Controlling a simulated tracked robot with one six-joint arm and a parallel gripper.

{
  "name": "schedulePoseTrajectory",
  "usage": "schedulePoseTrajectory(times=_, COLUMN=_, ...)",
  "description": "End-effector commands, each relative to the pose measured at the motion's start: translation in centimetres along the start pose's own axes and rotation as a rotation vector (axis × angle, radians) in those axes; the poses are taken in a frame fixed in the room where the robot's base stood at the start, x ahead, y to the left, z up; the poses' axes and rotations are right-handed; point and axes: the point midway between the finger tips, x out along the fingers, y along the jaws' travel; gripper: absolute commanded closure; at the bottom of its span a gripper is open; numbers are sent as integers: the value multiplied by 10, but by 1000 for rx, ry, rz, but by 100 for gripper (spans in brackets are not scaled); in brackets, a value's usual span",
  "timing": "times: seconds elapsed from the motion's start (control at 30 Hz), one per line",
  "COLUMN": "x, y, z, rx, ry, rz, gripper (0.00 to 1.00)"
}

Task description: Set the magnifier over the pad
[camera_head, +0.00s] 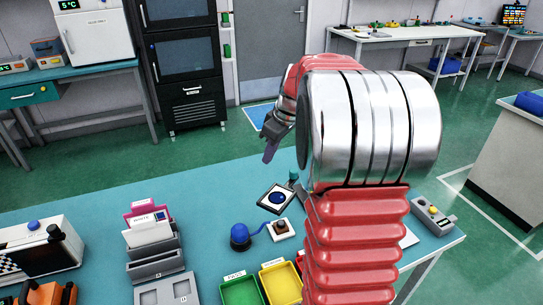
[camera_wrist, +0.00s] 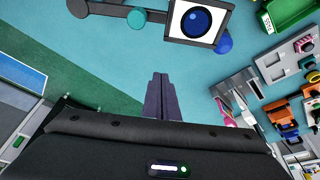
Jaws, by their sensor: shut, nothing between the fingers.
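A square dark frame with a white face and a round blue centre, which looks like the magnifier (camera_head: 277,197), is over the teal table. In the wrist view the magnifier (camera_wrist: 178,26) joins a dark jointed arm with a teal knob (camera_wrist: 135,19). A small white pad with a brown top (camera_head: 282,229) lies in front of it, apart from it in the head view; I cannot tell for sure that this is the task's pad. My gripper (camera_head: 269,152) is shut and empty, near the table's back edge, behind the magnifier. The wrist view shows the closed fingers (camera_wrist: 157,78).
A blue dome (camera_head: 240,234) stands left of the white pad. Green (camera_head: 240,290) and yellow (camera_head: 281,284) bins are at the front. A grey file holder (camera_head: 155,262) stands left. My arm hides part of the table's right side. A grey box (camera_head: 433,217) is at right.

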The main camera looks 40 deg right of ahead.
Motion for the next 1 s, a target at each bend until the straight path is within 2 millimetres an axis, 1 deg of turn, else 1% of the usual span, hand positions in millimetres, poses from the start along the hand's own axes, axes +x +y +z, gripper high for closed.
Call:
schedulePoseTrajectory(times=0.1, x=20, y=-1, z=0, rx=0, ry=-2, rz=-4, gripper=100)
schedulePoseTrajectory(times=0.3, x=49, y=-1, z=1, rx=1, ry=-3, rz=-3, gripper=100)
schedulePoseTrajectory(times=0.57, x=82, y=-1, z=0, rx=0, ry=-2, rz=-3, gripper=100)
schedulePoseTrajectory(times=0.6, x=76, y=0, z=7, rx=2, ry=0, rz=0, gripper=100)
schedulePoseTrajectory(times=0.8, x=68, y=0, z=29, rx=3, ry=0, rz=0, gripper=100)
schedulePoseTrajectory(times=1.0, x=66, y=-1, z=38, rx=0, ry=-1, rz=-1, gripper=100)
